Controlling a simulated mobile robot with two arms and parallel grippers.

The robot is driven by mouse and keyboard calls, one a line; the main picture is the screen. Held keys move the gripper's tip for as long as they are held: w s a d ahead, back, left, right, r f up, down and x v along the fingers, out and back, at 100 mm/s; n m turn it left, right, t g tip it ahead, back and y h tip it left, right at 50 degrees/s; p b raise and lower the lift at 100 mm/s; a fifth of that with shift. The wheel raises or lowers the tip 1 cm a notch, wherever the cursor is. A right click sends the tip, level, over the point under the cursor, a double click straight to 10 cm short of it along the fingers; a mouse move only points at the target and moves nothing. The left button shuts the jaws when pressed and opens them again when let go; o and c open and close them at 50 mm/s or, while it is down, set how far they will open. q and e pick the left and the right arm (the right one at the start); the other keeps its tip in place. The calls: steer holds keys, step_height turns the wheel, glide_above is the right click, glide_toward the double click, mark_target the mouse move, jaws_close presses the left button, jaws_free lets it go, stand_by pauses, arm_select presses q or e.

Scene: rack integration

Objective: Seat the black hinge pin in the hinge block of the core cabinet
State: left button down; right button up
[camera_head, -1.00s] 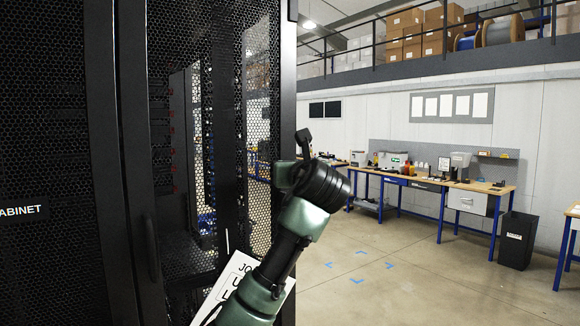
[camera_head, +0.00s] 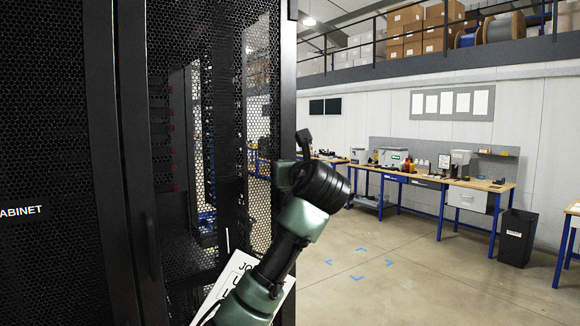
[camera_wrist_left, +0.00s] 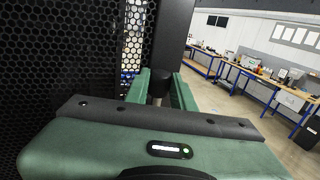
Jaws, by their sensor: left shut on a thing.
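The core cabinet (camera_head: 60,120) is tall and black with perforated doors, and fills the left of the head view. The end of its white lettering shows on the left door. My left gripper (camera_wrist_left: 161,78) has its two green fingers shut on the black hinge pin (camera_wrist_left: 160,88) in the left wrist view. The pin's thick dark head stands between the fingers; its lower part is hidden. The cabinet's perforated side (camera_wrist_left: 60,55) is just left of the fingers. My left arm rises in front of the cabinet's right edge in the head view. I cannot make out the hinge block.
A white card (camera_head: 232,282) with black print is partly hidden behind my arm. Workbenches (camera_head: 450,183) with blue legs stand along the far wall, with a dark bin (camera_head: 516,238) at the right. The floor between is clear, with blue corner marks.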

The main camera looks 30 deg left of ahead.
arm_select(q)
steer(key=shift+f+b, duration=0.8)
steer(key=shift+f, duration=1.25)
steer(key=c, duration=1.1)
jaws_free()
steer(key=b, duration=0.4)
glide_toward(290, 193)
step_height(290, 193, up, 3)
steer(key=w+a, duration=0.1)
steer(key=w, duration=0.1)
steer(key=shift+s+a+f, duration=0.15)
steer(key=shift+s+a, duration=0.05)
